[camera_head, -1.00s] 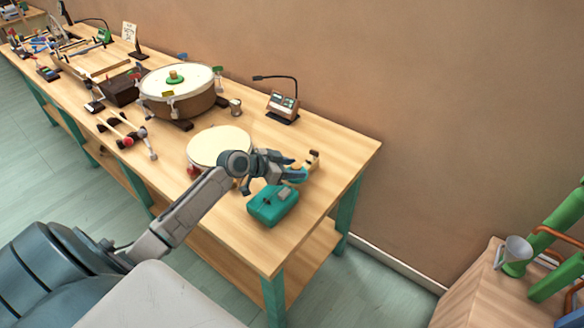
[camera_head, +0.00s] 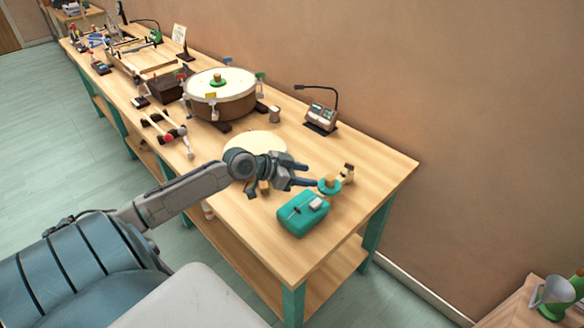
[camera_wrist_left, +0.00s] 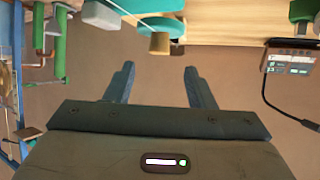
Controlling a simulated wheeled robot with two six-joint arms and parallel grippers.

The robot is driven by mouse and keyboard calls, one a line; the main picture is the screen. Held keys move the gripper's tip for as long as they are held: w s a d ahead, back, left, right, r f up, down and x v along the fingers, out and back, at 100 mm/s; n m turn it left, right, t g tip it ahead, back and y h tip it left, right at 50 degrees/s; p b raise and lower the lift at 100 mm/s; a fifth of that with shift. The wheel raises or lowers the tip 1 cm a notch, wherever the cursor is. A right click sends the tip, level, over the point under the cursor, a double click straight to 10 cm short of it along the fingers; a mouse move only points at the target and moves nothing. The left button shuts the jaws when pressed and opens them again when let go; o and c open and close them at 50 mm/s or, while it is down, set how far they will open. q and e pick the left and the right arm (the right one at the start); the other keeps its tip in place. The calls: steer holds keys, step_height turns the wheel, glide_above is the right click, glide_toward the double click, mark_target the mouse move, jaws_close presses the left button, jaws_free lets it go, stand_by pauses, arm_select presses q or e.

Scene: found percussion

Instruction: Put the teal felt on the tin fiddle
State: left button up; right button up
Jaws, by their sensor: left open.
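The teal felt (camera_head: 329,187) is a small round disc with a wooden knob on top, at the near right part of the bench. My left gripper (camera_head: 309,175) is open and empty, just left of the felt in the head view. In the left wrist view, which shows the scene upside down, the felt (camera_wrist_left: 158,26) and its knob lie beyond the open fingertips (camera_wrist_left: 160,72), apart from them. I cannot tell which thing is the tin fiddle. My right gripper is not in view.
A teal case (camera_head: 303,214) lies close in front of the felt, and a small wooden piece (camera_head: 347,173) stands behind it. A pale drumhead (camera_head: 255,143) is partly behind my gripper. A large drum (camera_head: 221,95) and a metering device (camera_head: 321,117) stand farther back.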

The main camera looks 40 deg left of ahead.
arm_select(q)
steer(key=v, duration=0.2)
steer(key=shift+s+a+r, duration=0.1)
steer(key=shift+s+a, duration=0.1)
steer(key=shift+s, duration=0.15)
steer(key=shift+s+a+r, duration=0.2)
steer(key=shift+s+r, duration=0.2)
steer(key=shift+s, duration=0.1)
